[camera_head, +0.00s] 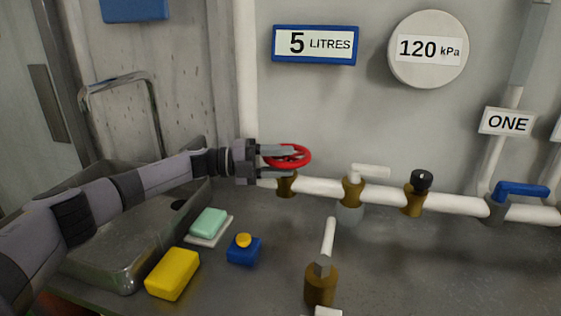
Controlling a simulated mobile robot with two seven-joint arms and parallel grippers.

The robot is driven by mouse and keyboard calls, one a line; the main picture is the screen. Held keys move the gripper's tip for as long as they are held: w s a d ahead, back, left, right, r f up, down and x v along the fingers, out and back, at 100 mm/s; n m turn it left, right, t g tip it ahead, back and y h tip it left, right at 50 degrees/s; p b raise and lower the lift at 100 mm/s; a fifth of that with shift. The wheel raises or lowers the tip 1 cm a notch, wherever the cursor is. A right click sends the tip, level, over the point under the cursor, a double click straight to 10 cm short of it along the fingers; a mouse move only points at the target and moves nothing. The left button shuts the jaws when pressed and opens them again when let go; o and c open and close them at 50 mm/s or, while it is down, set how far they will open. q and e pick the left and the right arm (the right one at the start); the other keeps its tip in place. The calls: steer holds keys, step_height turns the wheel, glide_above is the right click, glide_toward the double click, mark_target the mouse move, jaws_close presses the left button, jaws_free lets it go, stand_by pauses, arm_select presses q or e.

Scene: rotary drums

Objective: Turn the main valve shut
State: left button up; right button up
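The main valve appears to be the red handwheel (303,154) on a brass body (287,185) at the left end of the white wall pipe. My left gripper (286,158) reaches in from the left at the wheel. Its two grey fingers are apart, one towards the far side and one towards the near side, with red rim showing between and beyond them. The fingers hide part of the wheel. I cannot tell whether they press on the rim. My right gripper is not in view.
Along the pipe (322,188) stand a white-lever tap (352,188), a black-knobbed valve (416,192) and a blue-lever valve (520,189). A brass fitting (320,287) rises in front. A yellow sponge (172,274), green soap (208,222) and blue block (243,252) lie by the sink (120,265).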

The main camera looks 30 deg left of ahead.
mark_target(265, 162)
arm_select(q)
steer(key=b+v, duration=0.1)
steer(key=v, duration=0.5)
steer(key=shift+a+b, duration=0.2)
steer(key=shift+b, duration=0.15)
steer(key=shift+s+a, duration=0.3)
